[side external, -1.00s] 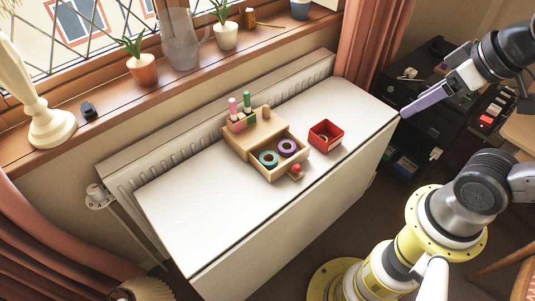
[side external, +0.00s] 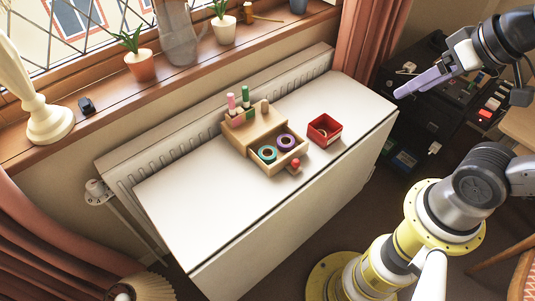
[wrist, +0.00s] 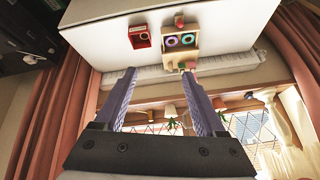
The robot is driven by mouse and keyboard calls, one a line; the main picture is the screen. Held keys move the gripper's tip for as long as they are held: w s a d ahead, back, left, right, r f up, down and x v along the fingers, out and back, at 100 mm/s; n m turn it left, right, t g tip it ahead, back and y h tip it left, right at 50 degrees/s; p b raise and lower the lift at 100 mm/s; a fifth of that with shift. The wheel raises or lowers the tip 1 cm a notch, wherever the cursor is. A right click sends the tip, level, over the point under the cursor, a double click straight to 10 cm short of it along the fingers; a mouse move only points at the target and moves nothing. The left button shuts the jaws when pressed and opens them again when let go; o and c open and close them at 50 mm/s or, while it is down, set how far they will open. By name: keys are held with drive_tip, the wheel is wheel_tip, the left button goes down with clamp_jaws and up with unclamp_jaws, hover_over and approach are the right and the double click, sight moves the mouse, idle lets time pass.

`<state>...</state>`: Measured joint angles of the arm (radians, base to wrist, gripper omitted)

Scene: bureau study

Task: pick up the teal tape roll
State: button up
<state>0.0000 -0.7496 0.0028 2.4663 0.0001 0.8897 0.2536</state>
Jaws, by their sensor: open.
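The teal tape roll (side external: 267,153) lies in the pulled-out drawer of a small wooden desk organizer (side external: 252,130) on the white tabletop. A purple tape roll (side external: 286,143) lies right beside it in the same drawer. In the wrist view the teal tape roll (wrist: 172,41) shows near the top, beside the purple tape roll (wrist: 188,39). My gripper (side external: 398,93) is high at the right, beyond the table's right end and well apart from the roll. In the wrist view its two lilac fingers (wrist: 163,84) are spread with nothing between them.
A red box (side external: 324,130) stands right of the organizer, and a red-knobbed piece (side external: 295,164) sits by the drawer front. Pink and green pegs (side external: 237,102) rise from the organizer's back. The white tabletop (side external: 200,190) is bare at left. Plants and a jug line the windowsill.

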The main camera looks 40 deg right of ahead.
drive_tip(key=w+r+m, duration=0.3)
drive_tip(key=w, duration=0.1)
drive_tip(key=m+g, duration=0.6)
drive_tip(key=m, duration=0.2)
hover_over(266, 151)
drive_tip(key=s, duration=0.1)
wheel_tip(266, 151, down, 25)
drive_tip(key=f, duration=0.6)
drive_tip(key=shift+s+a+f, duration=0.15)
drive_tip(key=shift+a+f, duration=0.25)
drive_tip(key=shift+s+a+f, duration=0.1)
drive_tip(key=shift+a+f, duration=0.05)
drive_tip(key=shift+f, duration=2.85)
drive_tip(key=c, duration=0.9)
